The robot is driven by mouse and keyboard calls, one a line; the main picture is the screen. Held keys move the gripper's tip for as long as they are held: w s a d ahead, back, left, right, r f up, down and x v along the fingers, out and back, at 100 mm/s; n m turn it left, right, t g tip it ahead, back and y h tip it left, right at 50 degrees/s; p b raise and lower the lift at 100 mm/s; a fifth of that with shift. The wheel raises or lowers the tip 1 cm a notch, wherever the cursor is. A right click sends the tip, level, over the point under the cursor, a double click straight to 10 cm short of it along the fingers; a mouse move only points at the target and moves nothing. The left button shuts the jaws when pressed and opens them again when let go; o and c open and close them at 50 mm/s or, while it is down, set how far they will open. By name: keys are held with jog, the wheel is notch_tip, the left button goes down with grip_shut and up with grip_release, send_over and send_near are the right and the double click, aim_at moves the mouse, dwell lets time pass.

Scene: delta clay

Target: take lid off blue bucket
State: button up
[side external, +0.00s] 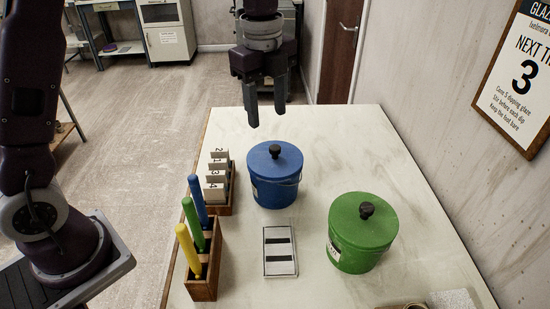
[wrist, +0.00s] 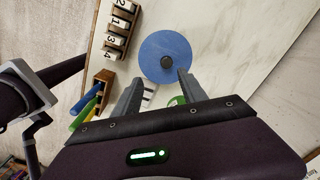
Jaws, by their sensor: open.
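The blue bucket (side external: 275,188) stands upright on the table, with its blue lid (side external: 262,160) on and a black knob (side external: 275,151) on top. The lid also shows in the wrist view (wrist: 150,60), with the knob (wrist: 167,62) at its middle. My gripper (side external: 267,118) is open and empty. It hangs above the table, above and behind the blue bucket in the side view, apart from the knob. In the wrist view my two fingers (wrist: 157,92) point toward the near edge of the lid.
A green bucket (side external: 360,245) with a lid and black knob stands front right. A wooden box (side external: 203,285) with blue, green and yellow tools and a rack of numbered tiles (side external: 217,172) stand left. A pale plate with dark bars (side external: 280,251) lies in front. The table's far right is clear.

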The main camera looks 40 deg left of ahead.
aim_at(275, 147)
jog(key=w+f+m, duration=0.2)
jog(key=f, duration=0.1)
jog(key=shift+w+d+g, duration=0.1)
jog(key=shift+d+g, duration=0.1)
jog(key=shift+g, duration=0.1)
notch_tip(275, 147, down, 7)
jog(key=shift+a+r, duration=0.1)
grip_shut()
